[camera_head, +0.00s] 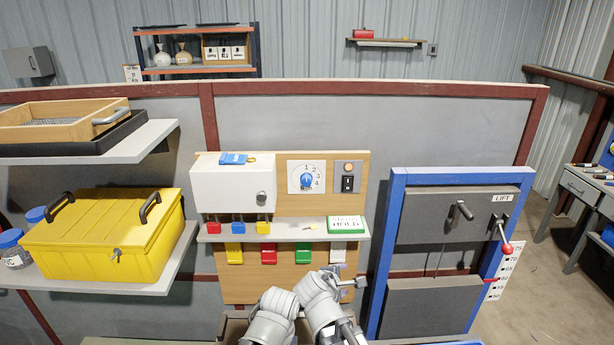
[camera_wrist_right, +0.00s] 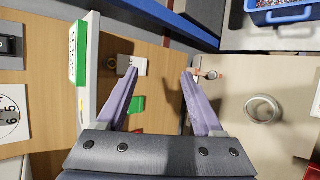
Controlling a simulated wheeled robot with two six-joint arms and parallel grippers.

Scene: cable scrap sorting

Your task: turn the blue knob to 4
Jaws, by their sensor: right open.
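The blue knob (camera_head: 307,180) sits in the middle of a white numbered dial (camera_head: 294,186) on the wooden panel. The knob's pointer is too small to read. My left gripper is not in view.
A switch box (camera_head: 348,177) is right of the dial, and a white box (camera_head: 233,188) is left of it. A narrow shelf (camera_head: 285,232) with a green-edged sign (camera_head: 346,225) juts out below. Coloured tags hang under it. A blue-framed lift door (camera_head: 388,255) stands to the right.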

